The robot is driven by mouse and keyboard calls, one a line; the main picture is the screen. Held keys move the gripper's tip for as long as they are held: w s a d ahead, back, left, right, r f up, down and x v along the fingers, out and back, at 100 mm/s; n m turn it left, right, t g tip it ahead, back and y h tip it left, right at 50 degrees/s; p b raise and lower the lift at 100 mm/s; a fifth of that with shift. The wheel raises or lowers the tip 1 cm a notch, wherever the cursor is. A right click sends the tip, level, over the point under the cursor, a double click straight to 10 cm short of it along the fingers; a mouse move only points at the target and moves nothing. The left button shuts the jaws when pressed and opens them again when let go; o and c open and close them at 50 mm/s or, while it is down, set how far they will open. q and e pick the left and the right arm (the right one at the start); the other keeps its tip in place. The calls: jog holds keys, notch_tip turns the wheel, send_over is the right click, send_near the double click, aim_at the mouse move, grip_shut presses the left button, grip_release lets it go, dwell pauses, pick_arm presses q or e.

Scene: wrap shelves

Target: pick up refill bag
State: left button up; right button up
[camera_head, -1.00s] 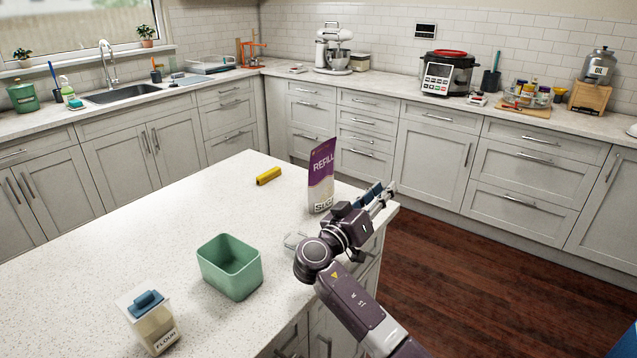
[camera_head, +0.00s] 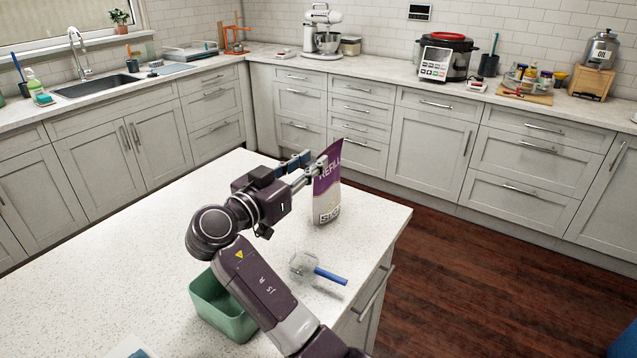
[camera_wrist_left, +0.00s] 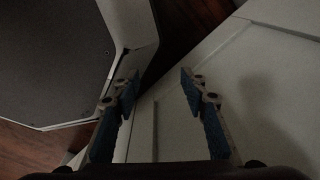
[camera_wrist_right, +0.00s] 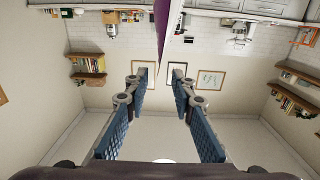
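The refill bag (camera_head: 327,200) stands upright near the far right edge of the white counter, purple on top and pale below. My right gripper (camera_head: 311,166) is at the bag's upper left side, overlapping its edge in the head view. In the right wrist view the gripper (camera_wrist_right: 160,78) is open, with a purple strip of the bag (camera_wrist_right: 162,22) ahead of the fingertips, not clasped. Whether a finger touches the bag cannot be told. My left gripper (camera_wrist_left: 160,82) is open and empty in the left wrist view, low by cabinet panels, and out of the head view.
A green container (camera_head: 208,302) stands on the counter (camera_head: 120,268), partly behind my right arm. A blue-handled utensil with a clear round head (camera_head: 330,275) lies in front of the bag. The counter's right edge is close to the bag. Cabinets (camera_head: 425,160) line the back.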

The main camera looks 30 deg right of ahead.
aim_at(330, 148)
jog(key=x, duration=0.1)
jog(key=p+x, duration=0.1)
jog(key=x, duration=0.1)
jog(key=shift+s+r, duration=0.15)
jog(key=shift+r, duration=0.1)
jog(key=p+x, duration=0.2)
jog(key=x, duration=0.2)
jog(key=shift+w+d, duration=0.1)
jog(key=shift+w, duration=0.1)
jog(key=shift+w+d+f, duration=0.15)
jog(key=shift+d, duration=0.2)
jog(key=shift+a, duration=0.15)
grip_shut()
pick_arm(q)
jog(key=s+r, duration=0.2)
jog(key=r, duration=0.1)
jog(key=shift+s+a+r, duration=0.1)
jog(key=shift+s, duration=0.1)
